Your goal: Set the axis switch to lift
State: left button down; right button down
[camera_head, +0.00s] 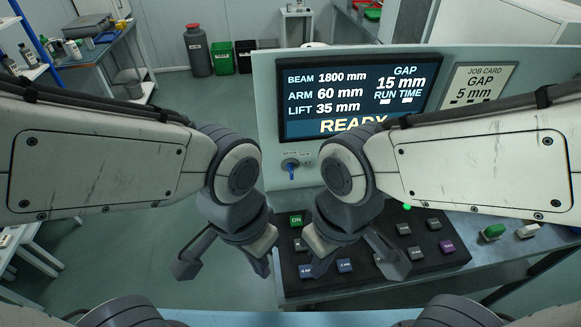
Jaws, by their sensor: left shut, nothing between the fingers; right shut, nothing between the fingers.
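A small switch with a blue lever (291,172) sits on the upright grey panel (268,110), just below the screen. Its lever points down; the small labels around it are too small to read. My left gripper (225,266) is shut and empty, below and left of the switch, in front of the panel. My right gripper (357,267) is shut and empty, over the dark button pad (432,262) and below and right of the switch. The screen (350,95) reads beam 1800 mm, arm 60 mm, lift 35 mm, gap 15 mm and READY.
A job card (478,85) reads gap 5 mm. The pad carries a green ON button (296,220), blue, grey and purple (447,247) keys. A green button (494,231) and a white one (527,230) stand to the right. My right arm covers the panel's lower right part.

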aim_at(289, 166)
jog(key=z, duration=0.5)
jog(key=k, duration=1.15)
jog(key=u, duration=0.45)
jog(key=i, duration=0.7)
jog(key=u, duration=0.7)
jog(key=i, duration=0.5)
jog(key=u, duration=0.1)
